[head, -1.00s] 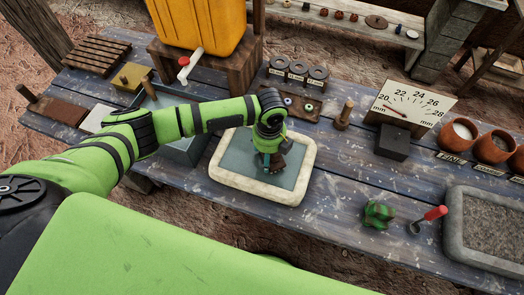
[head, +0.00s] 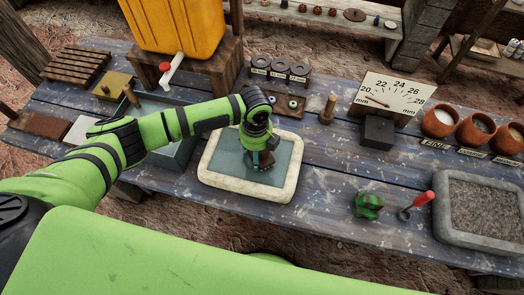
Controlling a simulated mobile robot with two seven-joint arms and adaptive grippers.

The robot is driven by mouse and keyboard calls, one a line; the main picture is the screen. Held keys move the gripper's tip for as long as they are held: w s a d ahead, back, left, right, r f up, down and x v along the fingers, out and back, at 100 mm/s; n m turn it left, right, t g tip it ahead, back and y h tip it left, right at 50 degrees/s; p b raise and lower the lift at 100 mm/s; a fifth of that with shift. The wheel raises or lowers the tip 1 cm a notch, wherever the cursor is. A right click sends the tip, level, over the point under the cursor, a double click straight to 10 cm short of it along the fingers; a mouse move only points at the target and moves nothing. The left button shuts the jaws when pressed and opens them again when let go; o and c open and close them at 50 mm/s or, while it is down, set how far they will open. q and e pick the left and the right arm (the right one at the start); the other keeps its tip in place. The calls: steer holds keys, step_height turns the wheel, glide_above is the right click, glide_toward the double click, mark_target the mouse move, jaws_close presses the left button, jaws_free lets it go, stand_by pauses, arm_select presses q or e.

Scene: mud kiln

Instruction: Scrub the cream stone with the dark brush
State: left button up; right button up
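A cream-rimmed rectangular slab (head: 218,178) with a grey-blue, water-like middle lies on the table near the centre. It is the only large cream piece I see; I cannot tell whether a separate stone lies in it. My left gripper (head: 261,160) points down over its middle, close to the surface. A dark brown piece (head: 266,158) shows at the fingertips; it may be the dark brush, but its shape is mostly hidden. The fingers are too small and covered to tell whether they are shut on it. My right gripper is out of view.
A small green patterned object (head: 368,205) and a red-handled tool (head: 418,203) lie to the right, beside a grey gravel tray (head: 447,228). A black box (head: 378,132) with a dial and clay pots (head: 440,121) stand behind. A yellow container (head: 178,25) stands at the back.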

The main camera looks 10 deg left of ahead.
arm_select(q)
steer(key=shift+w+a+p, duration=0.15)
steer(key=shift+a+p, duration=0.1)
steer(key=shift+a, duration=1.05)
steer(key=shift+w+a+p, duration=0.15)
steer(key=shift+a+p, duration=0.05)
steer(key=shift+a, duration=1.05)
steer(key=shift+w+a, duration=0.15)
steer(key=shift+a, duration=0.65)
steer(key=shift+w+a, duration=0.1)
steer(key=shift+a, duration=0.7)
steer(key=shift+w+d, duration=0.15)
steer(key=shift+d, duration=2.5)
steer(key=shift+w+d+b, duration=0.2)
steer(key=shift+d+b, duration=0.15)
steer(key=shift+d, duration=2.65)
step_height(320, 180, up, 3)
steer(key=p, duration=0.3)
steer(key=shift+r, duration=0.1)
steer(key=shift+a, duration=0.1)
